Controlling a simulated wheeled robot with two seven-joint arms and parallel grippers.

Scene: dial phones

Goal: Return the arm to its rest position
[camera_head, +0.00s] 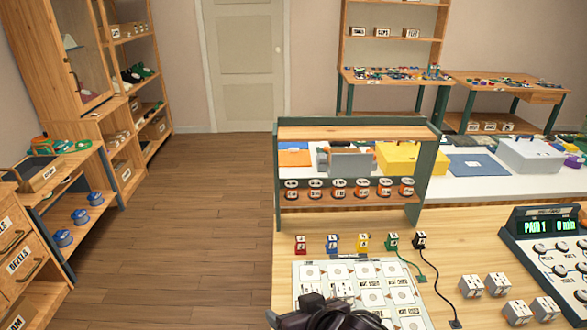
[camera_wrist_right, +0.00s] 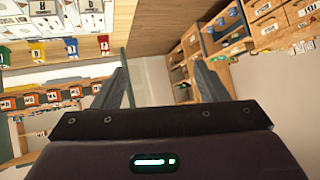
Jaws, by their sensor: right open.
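My right gripper (camera_head: 292,309) shows as dark parts at the bottom edge of the head view, over the near part of the white printed board (camera_head: 345,270). In the right wrist view its two grey fingers (camera_wrist_right: 161,75) stand apart with nothing between them, so it is open and empty. The rest of my right arm is mostly out of the picture. My left gripper is not in view.
Red (camera_head: 300,244), blue, yellow, green and black plugs stand behind the board. A spool rack (camera_head: 350,134) stands beyond them. Several white blocks (camera_head: 497,284) and a console with a lit display (camera_head: 548,224) are to the right. Open floor (camera_head: 190,230) lies to the left.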

